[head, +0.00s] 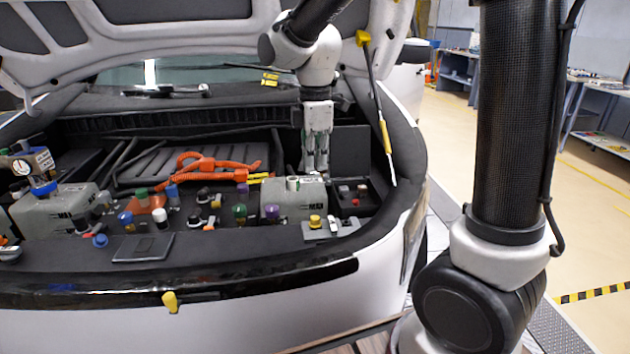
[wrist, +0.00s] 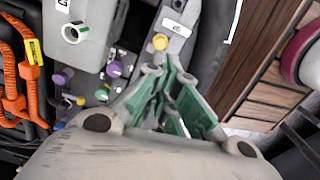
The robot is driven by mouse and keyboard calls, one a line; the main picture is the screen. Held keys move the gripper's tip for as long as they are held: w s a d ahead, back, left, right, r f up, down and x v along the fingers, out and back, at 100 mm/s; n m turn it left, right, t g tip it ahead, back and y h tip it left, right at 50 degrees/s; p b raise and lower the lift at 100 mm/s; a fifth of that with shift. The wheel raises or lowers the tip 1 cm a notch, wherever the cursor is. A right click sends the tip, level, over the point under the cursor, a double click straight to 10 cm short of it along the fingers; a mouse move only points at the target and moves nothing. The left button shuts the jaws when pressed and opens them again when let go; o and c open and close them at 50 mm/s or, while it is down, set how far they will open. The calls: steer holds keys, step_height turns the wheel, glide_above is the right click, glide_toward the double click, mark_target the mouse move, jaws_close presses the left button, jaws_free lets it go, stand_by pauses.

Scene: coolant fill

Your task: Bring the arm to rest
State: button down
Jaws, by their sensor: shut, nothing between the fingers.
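My gripper (head: 317,165) hangs pointing down over the right side of the open engine bay in the head view. In the wrist view my gripper (wrist: 172,108) shows its green-sided fingers close together and empty. My arm reaches in from the upper right. A yellow cap (head: 315,221) sits on a small grey plate below and in front of the gripper; the yellow cap also shows in the wrist view (wrist: 160,42), just beyond the fingertips. A grey reservoir box (head: 292,203) stands beside it. I cannot tell how high the fingertips are above the parts below.
The raised hood (head: 150,35) and its yellow-ended prop rod (head: 383,125) are close to my arm. Orange cables (head: 215,165) and several coloured caps fill the bay. A dark flat pad (head: 143,247) lies at the front edge. The floor at the right is clear.

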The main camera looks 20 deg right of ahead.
steer(key=s+d+r+m+t, duration=0.2)
steer(key=s+d+r+m, duration=0.1)
steer(key=s+d+m, duration=0.4)
steer(key=s+d+r+m+t, duration=0.2)
steer(key=s+d+m, duration=0.6)
steer(key=s, duration=0.5)
steer(key=shift+r+m, duration=0.65)
steer(key=shift+m, duration=0.55)
